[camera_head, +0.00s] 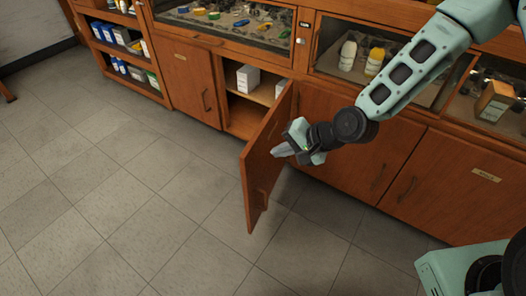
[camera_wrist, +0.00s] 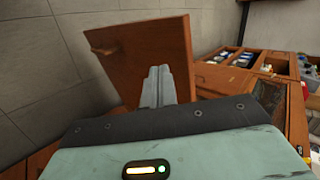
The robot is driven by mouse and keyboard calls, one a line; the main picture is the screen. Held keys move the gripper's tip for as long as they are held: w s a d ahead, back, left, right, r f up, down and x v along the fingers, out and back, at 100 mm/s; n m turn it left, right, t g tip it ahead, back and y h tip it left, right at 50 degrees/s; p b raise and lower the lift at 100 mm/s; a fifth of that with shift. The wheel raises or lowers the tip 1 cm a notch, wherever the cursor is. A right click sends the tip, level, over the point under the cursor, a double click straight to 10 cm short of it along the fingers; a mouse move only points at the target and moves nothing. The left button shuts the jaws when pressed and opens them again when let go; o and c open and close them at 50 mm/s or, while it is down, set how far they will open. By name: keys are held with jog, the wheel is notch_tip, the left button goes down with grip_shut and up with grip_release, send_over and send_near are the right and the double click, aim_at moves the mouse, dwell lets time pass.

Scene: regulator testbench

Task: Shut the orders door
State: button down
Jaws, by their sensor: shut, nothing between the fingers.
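The orders door (camera_head: 262,165) is a brown wooden cabinet door standing wide open, swung out from the counter front into the room. A shelf compartment beside it is exposed. My gripper (camera_head: 279,151) is at the door's right-hand face, with its fingers together and empty. I cannot tell whether the fingertips touch the wood. In the wrist view the door (camera_wrist: 147,55) rises beyond my gripper (camera_wrist: 158,75), and a wooden handle shows at its upper left. No label on this door is readable.
The open compartment (camera_head: 240,118) holds white boxes. Closed cabinet doors (camera_head: 350,150) run to the right and one closed door (camera_head: 190,82) stands at the left. Glass display cases (camera_head: 225,18) sit above. A shelf unit (camera_head: 125,40) stands further left. The tiled floor (camera_head: 130,200) in front is clear.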

jog(key=shift+w+a+f+b, duration=0.2)
jog(key=shift+w+a, duration=0.2)
jog(key=shift+a, duration=0.35)
jog(key=shift+w+a+f+b, duration=0.15)
jog(key=shift+w+a, duration=0.2)
jog(key=shift+a, duration=0.45)
jog(key=shift+w+a+f+b, duration=0.2)
jog(key=shift+w+a, duration=0.2)
jog(key=shift+a, duration=0.35)
